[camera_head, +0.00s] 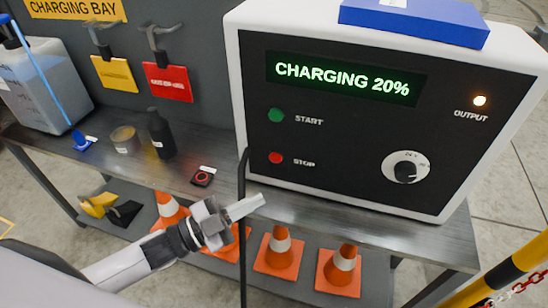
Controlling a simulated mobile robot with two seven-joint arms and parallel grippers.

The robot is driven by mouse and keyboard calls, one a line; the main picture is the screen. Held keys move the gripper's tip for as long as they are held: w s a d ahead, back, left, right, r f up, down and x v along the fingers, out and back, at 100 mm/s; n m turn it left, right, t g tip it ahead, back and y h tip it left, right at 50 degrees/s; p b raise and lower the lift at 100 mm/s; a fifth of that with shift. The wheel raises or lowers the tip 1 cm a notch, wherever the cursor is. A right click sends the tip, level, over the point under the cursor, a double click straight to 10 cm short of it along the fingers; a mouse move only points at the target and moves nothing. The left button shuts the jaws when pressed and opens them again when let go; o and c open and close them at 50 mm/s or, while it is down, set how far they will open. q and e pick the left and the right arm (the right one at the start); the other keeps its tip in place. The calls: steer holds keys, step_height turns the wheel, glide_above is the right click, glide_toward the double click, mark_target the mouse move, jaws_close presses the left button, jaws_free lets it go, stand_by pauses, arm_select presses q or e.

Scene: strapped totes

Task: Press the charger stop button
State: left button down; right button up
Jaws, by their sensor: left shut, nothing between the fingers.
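The charger (350,140) is a white box with a black front panel, standing on a bench. Its display (342,80) reads "CHARGING 20%" in green. The red stop button (275,158) is at the lower left of the panel, labelled "STOP". The green start button (276,115) is above it. The output lamp (479,100) at the right glows warm. My left gripper (254,204) is shut and empty, in front of the bench edge. In the picture it is below the stop button and apart from it. My right gripper is not in view.
A black cable (243,240) hangs beside my left gripper. Orange cones (280,250) stand on the lower shelf. A small black item with a red ring (202,177), a dark bottle (161,134) and a translucent jug (45,85) are on the bench (300,205). A blue box (415,20) lies on the charger.

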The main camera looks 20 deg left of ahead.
mark_target(275, 158)
arm_select(q)
steer(key=shift+w, duration=0.1)
stand_by(0.3)
steer(key=w+b, duration=0.3)
steer(key=w, duration=0.5)
steer(key=shift+w+d, duration=0.15)
steer(key=shift+w, duration=0.15)
stand_by(1.3)
steer(key=shift+w+b, duration=0.1)
steer(key=shift+b, duration=0.2)
steer(key=shift+w, duration=0.3)
